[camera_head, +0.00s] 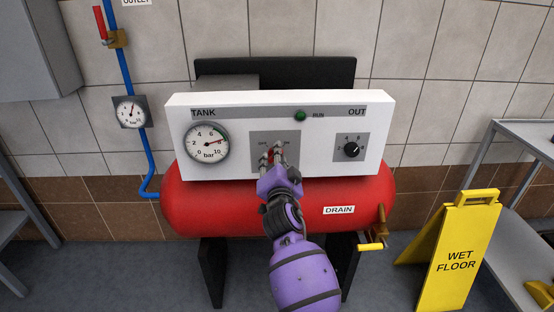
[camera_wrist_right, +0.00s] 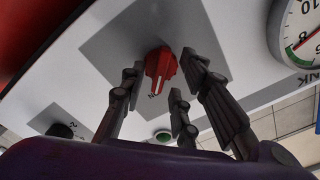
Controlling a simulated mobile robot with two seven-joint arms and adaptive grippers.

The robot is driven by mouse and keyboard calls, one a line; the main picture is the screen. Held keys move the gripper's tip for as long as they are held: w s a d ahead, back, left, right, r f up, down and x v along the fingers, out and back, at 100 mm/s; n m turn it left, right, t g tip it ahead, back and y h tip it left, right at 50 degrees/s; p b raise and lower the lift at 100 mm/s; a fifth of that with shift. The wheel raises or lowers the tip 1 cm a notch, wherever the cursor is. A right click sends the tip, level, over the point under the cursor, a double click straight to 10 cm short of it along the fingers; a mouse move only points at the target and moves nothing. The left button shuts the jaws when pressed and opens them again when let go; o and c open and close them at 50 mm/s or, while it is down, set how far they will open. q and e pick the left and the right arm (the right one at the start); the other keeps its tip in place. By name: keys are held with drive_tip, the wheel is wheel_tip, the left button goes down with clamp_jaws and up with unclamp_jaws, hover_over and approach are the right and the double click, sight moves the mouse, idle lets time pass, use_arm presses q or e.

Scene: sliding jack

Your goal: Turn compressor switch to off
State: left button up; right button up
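The compressor switch is a red knob on a grey plate of the white control panel (camera_head: 330,170). In the right wrist view the red switch (camera_wrist_right: 160,68) shows clearly, with a white mark on its end near a partly hidden letter. In the head view my fingers cover most of it. My right gripper (camera_head: 273,150) reaches the plate from below. Its fingers stand on both sides of the switch, and gaps show between them and it in the wrist view (camera_wrist_right: 162,80). It looks open. My left gripper is out of view.
The panel also carries a tank gauge (camera_head: 206,143), a green run lamp (camera_head: 300,115) and a black outlet knob (camera_head: 352,149). The red tank (camera_head: 200,200) lies below. A yellow wet floor sign (camera_head: 462,245) and a grey shelf (camera_head: 525,150) stand at right.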

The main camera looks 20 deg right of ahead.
drive_tip(key=shift+w, duration=0.15)
clamp_jaws()
drive_tip(key=shift+n, duration=0.4)
drive_tip(key=n, duration=0.5)
drive_tip(key=n+p, duration=0.1)
drive_tip(key=n, duration=0.5)
drive_tip(key=n+p, duration=0.1)
drive_tip(key=n, duration=0.5)
drive_tip(key=shift+w+a, duration=0.1)
drive_tip(key=shift+a, duration=0.2)
drive_tip(key=shift+f, duration=0.1)
idle(0.4)
